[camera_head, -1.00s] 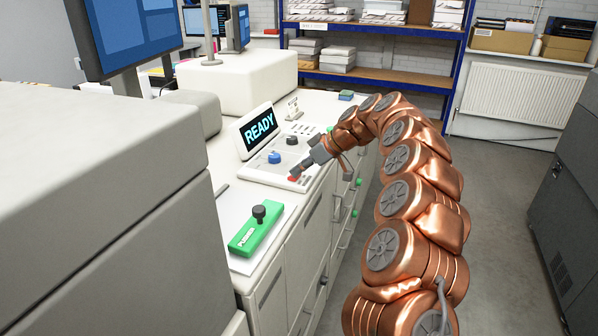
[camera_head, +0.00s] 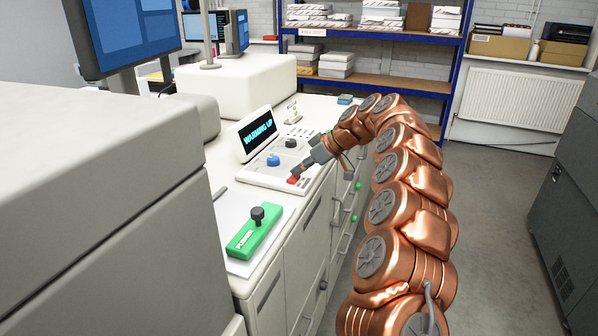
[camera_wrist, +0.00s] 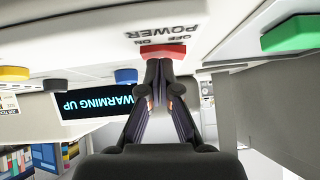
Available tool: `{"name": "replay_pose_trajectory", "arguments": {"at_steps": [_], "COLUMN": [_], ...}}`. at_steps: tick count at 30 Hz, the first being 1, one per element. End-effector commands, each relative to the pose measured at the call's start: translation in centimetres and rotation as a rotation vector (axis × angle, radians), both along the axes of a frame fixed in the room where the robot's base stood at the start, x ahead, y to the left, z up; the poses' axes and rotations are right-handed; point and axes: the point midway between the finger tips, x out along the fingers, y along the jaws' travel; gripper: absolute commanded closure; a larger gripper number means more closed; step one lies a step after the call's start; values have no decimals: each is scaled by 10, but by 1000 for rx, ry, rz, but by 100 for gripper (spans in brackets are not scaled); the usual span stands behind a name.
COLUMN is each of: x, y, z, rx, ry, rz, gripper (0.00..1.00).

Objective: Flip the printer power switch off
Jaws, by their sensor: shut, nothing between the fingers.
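The red power switch (camera_head: 293,180) sits on the near right corner of the printer's control panel (camera_head: 262,182). In the wrist view the red switch (camera_wrist: 163,51) is beside the upside-down label "POWER", with "ON" and "OFF". My gripper (camera_head: 297,173) is shut and empty, its fingertips (camera_wrist: 165,64) at the switch and seemingly touching it. The fingertips partly hide the switch, and I cannot tell which way it is tilted. The tilted display (camera_head: 257,134) reads "WARMING UP", and it also shows in the wrist view (camera_wrist: 97,105).
A blue knob (camera_head: 273,160) and a black knob (camera_head: 291,143) are on the panel. A green block with a black knob (camera_head: 249,237) lies on a white sheet nearer me. A monitor (camera_head: 125,35) stands at the left. Floor at the right is clear before a dark cabinet (camera_head: 568,195).

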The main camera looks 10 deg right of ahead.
Motion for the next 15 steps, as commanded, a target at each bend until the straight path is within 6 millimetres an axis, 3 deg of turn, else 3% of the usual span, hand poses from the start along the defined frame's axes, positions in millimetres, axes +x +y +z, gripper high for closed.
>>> {"name": "replay_pose_trajectory", "arguments": {"at_steps": [8,15], "x": [0,2], "y": [0,-3], "z": [3,26], "rx": [0,-1], "ry": [-1,-3], "rz": [1,-1], "gripper": [100,100]}}
